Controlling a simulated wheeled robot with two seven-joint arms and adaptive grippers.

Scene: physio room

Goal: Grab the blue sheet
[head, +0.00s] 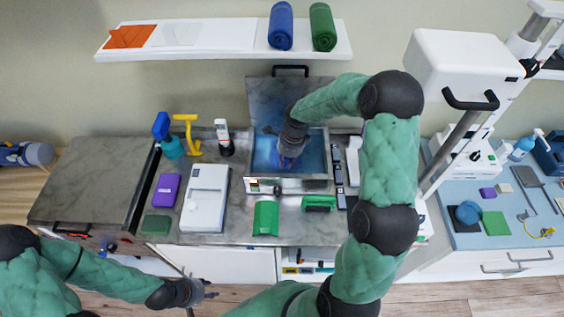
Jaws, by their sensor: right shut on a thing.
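The open steel bath (290,186) stands in the middle of the counter with its lid raised behind it. Its inside looks blue, and the blue sheet (313,155) seems to lie in it, though its edges are hard to make out. My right gripper (290,161) reaches down into the bath from above and is shut on the blue sheet; the grip itself is mostly hidden. My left gripper (207,291) is open and empty, in front of the counter at lower left.
A white device (205,197), a purple block (167,190) and spray bottle (167,136) stand left of the bath. A green cloth (266,218) and green-handled tool (319,203) lie before it. A shelf (222,37) above holds blue (281,26) and green rolls (323,27).

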